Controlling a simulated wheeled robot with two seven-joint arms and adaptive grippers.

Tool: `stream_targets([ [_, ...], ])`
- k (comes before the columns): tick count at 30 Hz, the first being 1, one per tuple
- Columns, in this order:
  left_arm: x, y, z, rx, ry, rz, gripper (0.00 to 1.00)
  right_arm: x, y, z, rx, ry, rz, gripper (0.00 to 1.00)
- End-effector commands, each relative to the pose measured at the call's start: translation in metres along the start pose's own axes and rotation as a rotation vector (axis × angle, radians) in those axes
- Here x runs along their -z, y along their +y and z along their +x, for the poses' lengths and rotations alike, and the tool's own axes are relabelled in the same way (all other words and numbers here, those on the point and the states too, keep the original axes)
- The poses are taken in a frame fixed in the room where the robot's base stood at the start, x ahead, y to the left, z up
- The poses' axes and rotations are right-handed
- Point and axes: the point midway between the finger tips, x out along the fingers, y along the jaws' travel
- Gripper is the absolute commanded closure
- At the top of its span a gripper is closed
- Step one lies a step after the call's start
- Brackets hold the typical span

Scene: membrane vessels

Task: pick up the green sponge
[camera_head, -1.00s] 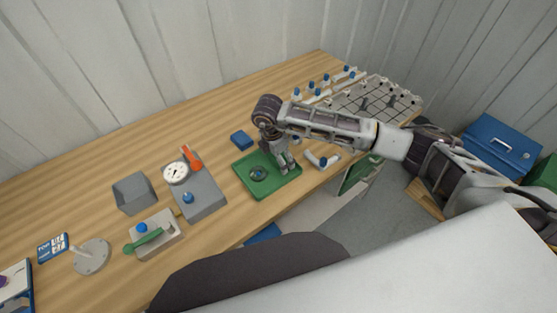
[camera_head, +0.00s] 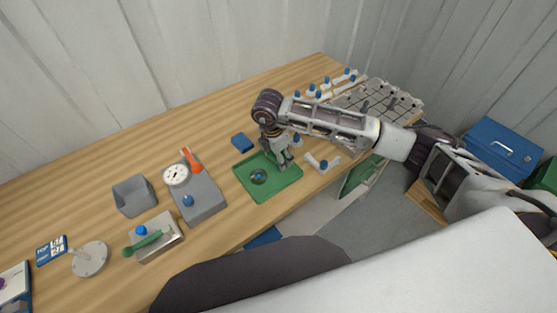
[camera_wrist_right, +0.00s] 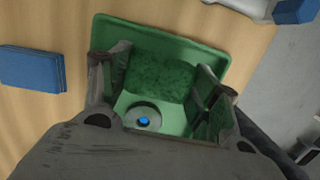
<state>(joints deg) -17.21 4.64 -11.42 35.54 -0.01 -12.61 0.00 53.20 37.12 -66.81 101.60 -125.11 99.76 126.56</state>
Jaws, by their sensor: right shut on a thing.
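The green tray (camera_head: 250,188) lies near the front edge of the wooden table. My right gripper (camera_head: 284,160) is over its right part, pointing down. In the right wrist view, the speckled dark green sponge (camera_wrist_right: 160,80) is between the two fingers of my right gripper (camera_wrist_right: 158,92), which is shut on it. The tray (camera_wrist_right: 130,28) lies below it, with a grey ring with a blue centre (camera_wrist_right: 144,117) in it. How high the sponge is above the tray is hard to tell. In the head view the gripper mostly hides the sponge. My left gripper is not in view.
A blue block (camera_head: 241,142) lies behind the tray. White pieces with a blue knob (camera_head: 323,164) are to its right. A grey box with a dial (camera_head: 203,197) stands to its left. A rack (camera_head: 385,98) is at the back right.

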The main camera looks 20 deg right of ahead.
Motion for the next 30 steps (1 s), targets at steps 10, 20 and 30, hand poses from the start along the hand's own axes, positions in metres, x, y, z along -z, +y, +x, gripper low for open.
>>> stream_targets([
  [10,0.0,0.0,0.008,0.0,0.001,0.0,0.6,-0.008,0.001,-0.05,-0.003,0.0,-0.001,0.54],
  [20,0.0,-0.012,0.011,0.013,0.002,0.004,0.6,-0.011,0.0,-0.075,-0.001,0.0,-0.001,0.54],
  [30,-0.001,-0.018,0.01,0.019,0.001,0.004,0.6,-0.011,0.0,-0.076,-0.001,0.0,0.0,0.54],
])
